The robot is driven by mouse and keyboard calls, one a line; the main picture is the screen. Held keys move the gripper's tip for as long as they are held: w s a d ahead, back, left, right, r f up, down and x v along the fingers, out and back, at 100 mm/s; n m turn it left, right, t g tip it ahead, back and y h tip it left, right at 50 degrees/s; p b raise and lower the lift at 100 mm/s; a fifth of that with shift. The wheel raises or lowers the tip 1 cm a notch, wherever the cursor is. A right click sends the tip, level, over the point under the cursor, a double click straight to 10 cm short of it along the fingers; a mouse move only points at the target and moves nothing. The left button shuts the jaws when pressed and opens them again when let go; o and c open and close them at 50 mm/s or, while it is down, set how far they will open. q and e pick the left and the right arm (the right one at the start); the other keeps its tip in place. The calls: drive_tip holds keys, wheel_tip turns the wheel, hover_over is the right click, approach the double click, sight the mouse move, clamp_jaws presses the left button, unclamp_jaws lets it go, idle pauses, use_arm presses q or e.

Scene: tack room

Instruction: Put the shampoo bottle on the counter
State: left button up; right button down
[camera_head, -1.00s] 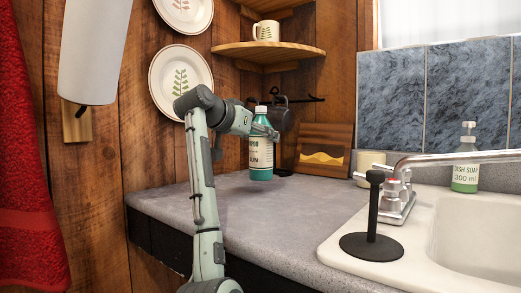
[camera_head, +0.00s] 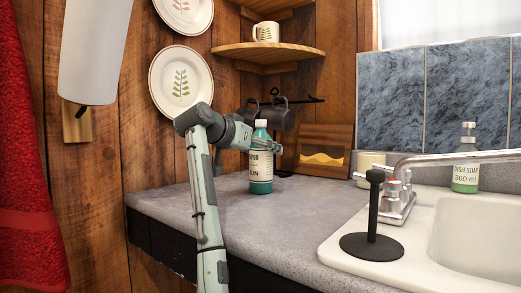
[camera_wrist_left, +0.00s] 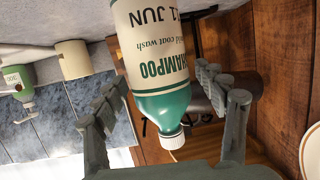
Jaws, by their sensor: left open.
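The shampoo bottle (camera_head: 261,182), green with a white cap and a cream label, stands upright on the grey counter (camera_head: 210,198), near the back corner. It also shows in the left wrist view (camera_wrist_left: 150,50), upside down there, with its cap toward my palm. My left gripper (camera_head: 270,147) is at the bottle's upper part. In the left wrist view the fingers of my left gripper (camera_wrist_left: 163,85) are spread on both sides of the bottle, with gaps beside its neck and shoulder. My right gripper is not in view.
A wooden board (camera_head: 325,150) leans at the back, beside a cream cup (camera_head: 369,165). A black stand (camera_head: 371,240), faucet (camera_head: 397,200) and sink (camera_head: 470,235) are at right. The counter's front left is clear.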

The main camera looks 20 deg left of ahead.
use_arm(q)
drive_tip(key=v, duration=1.2)
drive_tip(key=shift+b, duration=0.3)
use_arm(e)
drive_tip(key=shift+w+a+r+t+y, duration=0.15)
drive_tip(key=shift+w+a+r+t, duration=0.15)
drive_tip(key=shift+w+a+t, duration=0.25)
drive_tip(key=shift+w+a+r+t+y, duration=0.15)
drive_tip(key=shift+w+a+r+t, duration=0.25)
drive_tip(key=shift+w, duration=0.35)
use_arm(q)
drive_tip(key=shift+r, duration=0.1)
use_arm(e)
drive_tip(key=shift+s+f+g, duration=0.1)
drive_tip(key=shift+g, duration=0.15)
